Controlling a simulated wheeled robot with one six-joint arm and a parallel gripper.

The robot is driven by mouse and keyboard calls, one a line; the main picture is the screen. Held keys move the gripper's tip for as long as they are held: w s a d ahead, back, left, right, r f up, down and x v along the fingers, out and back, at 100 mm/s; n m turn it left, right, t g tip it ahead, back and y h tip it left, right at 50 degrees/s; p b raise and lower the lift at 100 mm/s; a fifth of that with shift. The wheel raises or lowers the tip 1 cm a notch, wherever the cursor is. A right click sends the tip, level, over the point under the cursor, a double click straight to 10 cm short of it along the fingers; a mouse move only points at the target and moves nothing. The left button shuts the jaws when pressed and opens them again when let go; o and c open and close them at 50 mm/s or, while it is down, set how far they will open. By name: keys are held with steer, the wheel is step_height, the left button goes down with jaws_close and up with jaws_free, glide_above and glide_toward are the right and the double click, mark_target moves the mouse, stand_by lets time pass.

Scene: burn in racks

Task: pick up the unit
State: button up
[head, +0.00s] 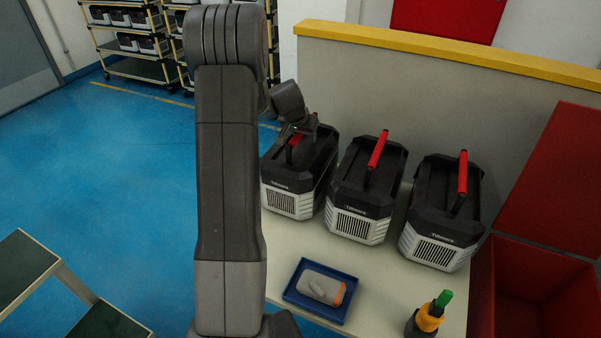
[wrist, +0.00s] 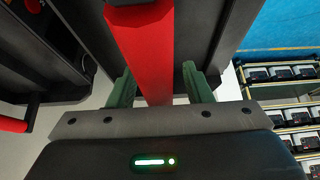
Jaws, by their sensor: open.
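Three black and light-grey units with red carry handles stand in a row on the pale table. The left unit (head: 297,175) has my gripper (head: 300,128) over its top, at its red handle (head: 297,139). In the wrist view the red handle (wrist: 145,50) runs between the two green fingers of my gripper (wrist: 160,88), with a gap on each side. My gripper is open. The middle unit (head: 367,190) and the right unit (head: 440,215) stand apart to the right. My arm hides part of the left unit's surroundings.
A blue tray (head: 291,295) with a grey and orange device lies at the table's front. A dark holder (head: 415,327) with orange and green tools stands right of it. A red bin (head: 540,290) is at the right. A yellow-topped partition (head: 450,53) stands behind. Racks (head: 135,40) stand far left.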

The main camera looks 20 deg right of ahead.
jaws_close()
stand_by(1.2)
steer(key=shift+w+r, duration=0.15)
steer(key=shift+r, duration=0.1)
